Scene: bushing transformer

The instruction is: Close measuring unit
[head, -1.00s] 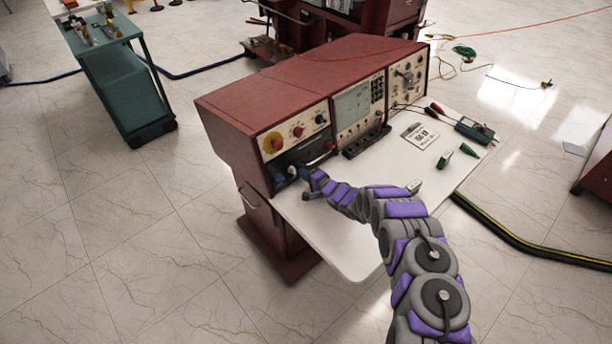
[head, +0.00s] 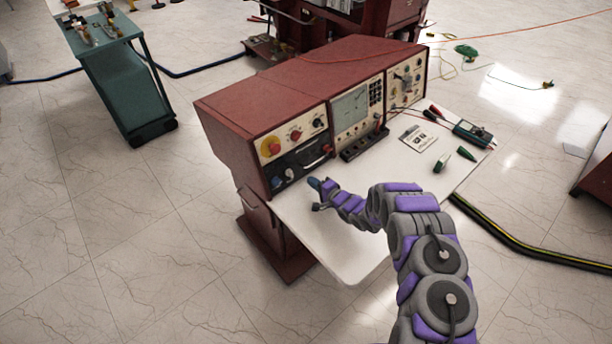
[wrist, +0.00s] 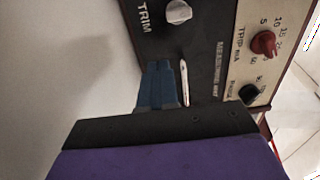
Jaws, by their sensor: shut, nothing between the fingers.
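The measuring unit (head: 298,165) is a black panel low at the left end of the red console's front. In the wrist view its dark face (wrist: 205,50) shows a "TRIM" label, a pale knob (wrist: 178,11) and a slim light handle (wrist: 185,82). Its face looks about level with the console front, but I cannot tell whether it is fully in. My gripper (head: 314,185) is over the white worktop, a little in front of the panel and apart from it in the head view. Its blue fingers (wrist: 160,85) are together and empty. The wrist view does not settle their distance from the handle.
A meter (head: 472,133), a paper card (head: 418,137) and small green-black items lie at the right. Striped cable (head: 520,245) runs on the floor. A teal cart (head: 130,90) stands at left.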

